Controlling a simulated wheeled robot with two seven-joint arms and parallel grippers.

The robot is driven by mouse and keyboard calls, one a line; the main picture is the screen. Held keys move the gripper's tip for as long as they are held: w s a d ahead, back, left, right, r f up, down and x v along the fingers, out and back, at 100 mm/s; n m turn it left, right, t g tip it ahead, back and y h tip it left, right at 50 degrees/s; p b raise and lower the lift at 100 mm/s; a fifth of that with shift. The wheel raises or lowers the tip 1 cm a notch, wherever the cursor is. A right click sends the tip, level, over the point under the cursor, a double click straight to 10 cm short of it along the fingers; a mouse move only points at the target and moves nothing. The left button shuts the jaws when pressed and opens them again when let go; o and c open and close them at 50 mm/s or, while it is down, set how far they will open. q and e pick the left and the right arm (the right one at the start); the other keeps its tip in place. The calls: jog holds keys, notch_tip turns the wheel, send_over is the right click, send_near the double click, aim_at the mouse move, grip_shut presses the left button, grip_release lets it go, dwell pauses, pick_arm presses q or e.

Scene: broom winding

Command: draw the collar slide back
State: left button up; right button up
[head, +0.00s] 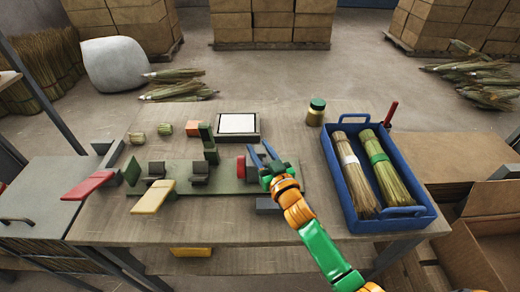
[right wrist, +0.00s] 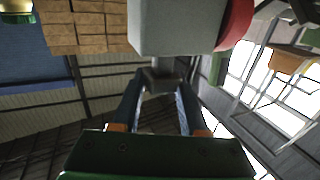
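A green jig plate (head: 222,182) lies on the table with dark grey blocks (head: 200,170) standing on it. At its right end is a grey block with a red part (head: 241,167); I cannot tell for certain which piece is the collar slide. My right gripper (head: 260,148) is right beside the red part, its blue fingers spread apart. In the right wrist view the fingers (right wrist: 160,90) point at a small dark grey piece (right wrist: 162,77) below a large grey block (right wrist: 172,28) with a red part (right wrist: 236,25). Contact cannot be told. My left gripper is out of view.
A white pad (head: 238,124) lies at the back. The front table strip is mostly clear.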

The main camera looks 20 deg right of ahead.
grip_shut()
dwell(1.1)
